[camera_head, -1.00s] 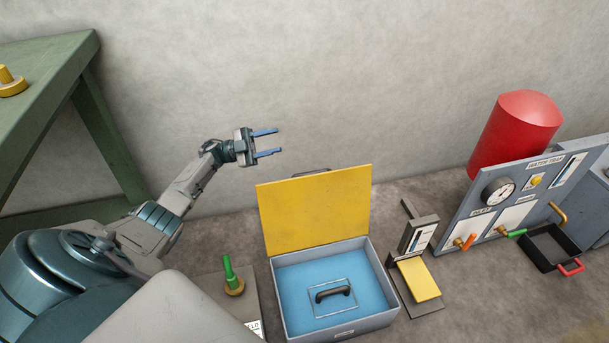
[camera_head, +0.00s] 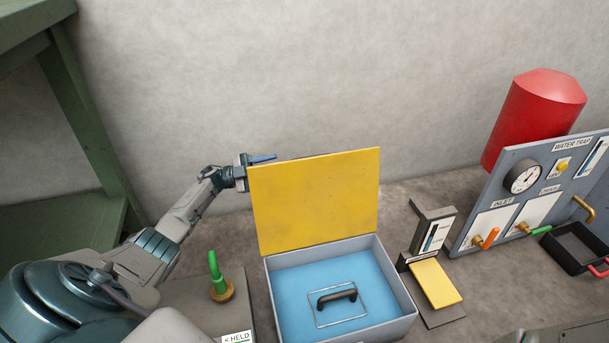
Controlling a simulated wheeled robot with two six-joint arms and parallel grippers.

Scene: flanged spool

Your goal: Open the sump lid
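The sump is a grey box (camera_head: 400,305) with a blue inside, and a black handle (camera_head: 337,296) in a thin wire frame sits in it. Its yellow lid (camera_head: 315,200) stands upright at the box's back edge, raised and open. My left gripper (camera_head: 262,158) is at the lid's upper left corner. One blue finger shows above the lid's top edge; the other is hidden behind the lid, so its opening and any contact cannot be told. My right gripper is not in view.
A green handle on a brass base (camera_head: 221,290) stands left of the box. A stand with a yellow plate (camera_head: 436,282) is at its right. Farther right are a grey valve panel (camera_head: 510,160), a red tank (camera_head: 540,105) and a black tray (camera_head: 565,262). A green table (camera_head: 95,110) stands left.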

